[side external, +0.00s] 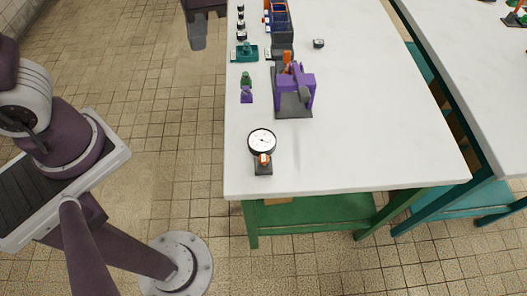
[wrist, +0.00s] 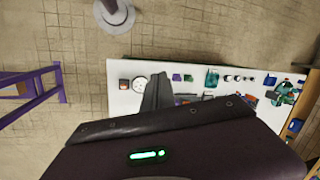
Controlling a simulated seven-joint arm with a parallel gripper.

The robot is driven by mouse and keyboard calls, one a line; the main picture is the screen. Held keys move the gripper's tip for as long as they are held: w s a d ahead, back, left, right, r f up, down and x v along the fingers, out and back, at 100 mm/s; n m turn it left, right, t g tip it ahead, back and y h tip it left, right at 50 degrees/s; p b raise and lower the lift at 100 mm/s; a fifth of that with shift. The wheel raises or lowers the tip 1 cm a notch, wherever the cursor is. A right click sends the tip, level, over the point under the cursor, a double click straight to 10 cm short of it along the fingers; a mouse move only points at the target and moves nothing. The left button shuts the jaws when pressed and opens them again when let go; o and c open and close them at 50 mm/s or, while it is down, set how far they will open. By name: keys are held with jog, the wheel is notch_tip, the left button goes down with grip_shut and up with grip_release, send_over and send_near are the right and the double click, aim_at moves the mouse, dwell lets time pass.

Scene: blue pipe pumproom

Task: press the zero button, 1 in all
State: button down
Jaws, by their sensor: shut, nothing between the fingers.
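A round white dial gauge (side external: 262,142) stands near the front left corner of the white table. At its foot is a dark block with an orange button (side external: 264,158), most likely the zero button. In the wrist view the gauge (wrist: 139,82) and the orange button (wrist: 123,84) show left of my fingers. My gripper (side external: 197,45) hangs at the top of the side view, left of the table edge in the picture and apart from the gauge. Its fingers (wrist: 158,77) are together and empty. Its height above the table is hard to tell.
A purple and orange device (side external: 294,92) stands behind the gauge. Small green and purple pieces (side external: 246,87), a teal fixture (side external: 244,53) and a divided bin (side external: 281,22) lie farther back. The table (side external: 370,140) is clear to the right of the gauge.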

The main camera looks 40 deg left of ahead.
jog(key=w+d+f+m+y, duration=0.2)
jog(key=w+d+f+y, duration=0.1)
jog(key=d+f, duration=0.3)
jog(key=m+y, duration=0.3)
send_over(267, 161)
notch_tip(267, 161, down, 9)
jog(key=shift+f, duration=0.1)
jog(key=shift+f, duration=4.35)
jog(key=shift+f, duration=0.4)
